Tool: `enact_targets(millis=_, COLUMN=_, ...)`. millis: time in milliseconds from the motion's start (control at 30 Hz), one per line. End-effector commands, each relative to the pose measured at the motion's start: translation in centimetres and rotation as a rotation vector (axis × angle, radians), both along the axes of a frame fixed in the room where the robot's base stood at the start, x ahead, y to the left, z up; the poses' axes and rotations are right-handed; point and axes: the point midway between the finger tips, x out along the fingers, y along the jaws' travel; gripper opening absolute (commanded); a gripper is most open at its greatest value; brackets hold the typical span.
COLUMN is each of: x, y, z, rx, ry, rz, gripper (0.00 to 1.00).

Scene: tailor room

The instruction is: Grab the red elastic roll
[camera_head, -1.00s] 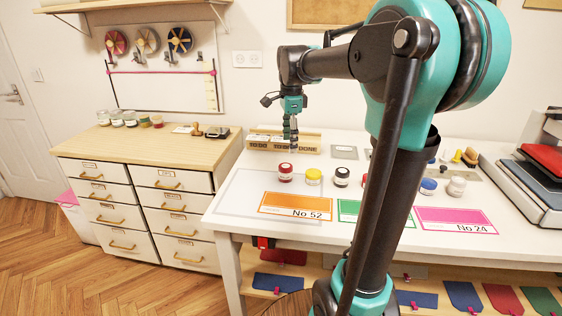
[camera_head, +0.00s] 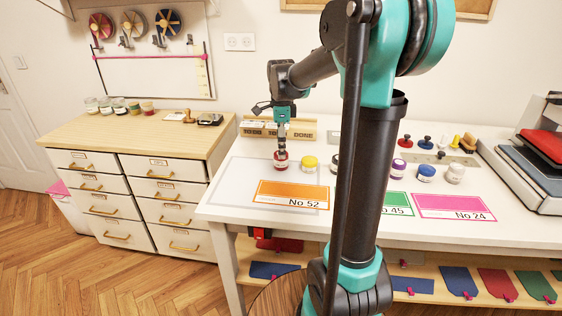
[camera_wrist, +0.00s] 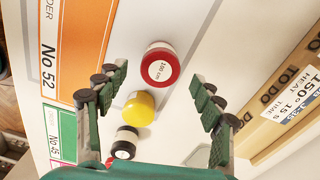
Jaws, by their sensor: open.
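The red elastic roll (camera_head: 281,165) stands on the white table, at the left end of a row of small coloured rolls. In the wrist view the red roll (camera_wrist: 161,68) shows a white "100 cm" label on top. My gripper (camera_head: 282,151) points down right above it, close to its top. In the wrist view my gripper (camera_wrist: 158,76) has its green-padded fingers spread, with the red roll seen between and just beyond the tips. Nothing is held. Whether a finger touches the roll cannot be told.
A yellow roll (camera_head: 309,164) and a black roll (camera_wrist: 125,141) stand close beside the red one. A wooden "TO DO / DONE" rack (camera_head: 255,127) stands behind. An orange "No 52" card (camera_head: 280,193) lies in front. The table's left part is clear.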

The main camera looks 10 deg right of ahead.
Motion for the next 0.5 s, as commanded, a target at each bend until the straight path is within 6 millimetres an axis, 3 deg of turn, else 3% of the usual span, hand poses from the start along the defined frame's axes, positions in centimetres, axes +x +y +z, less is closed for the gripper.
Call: enact_targets(millis=500, x=0.1, y=0.0, z=-5.3, rx=0.0, ry=0.0, rz=0.0, gripper=0.68)
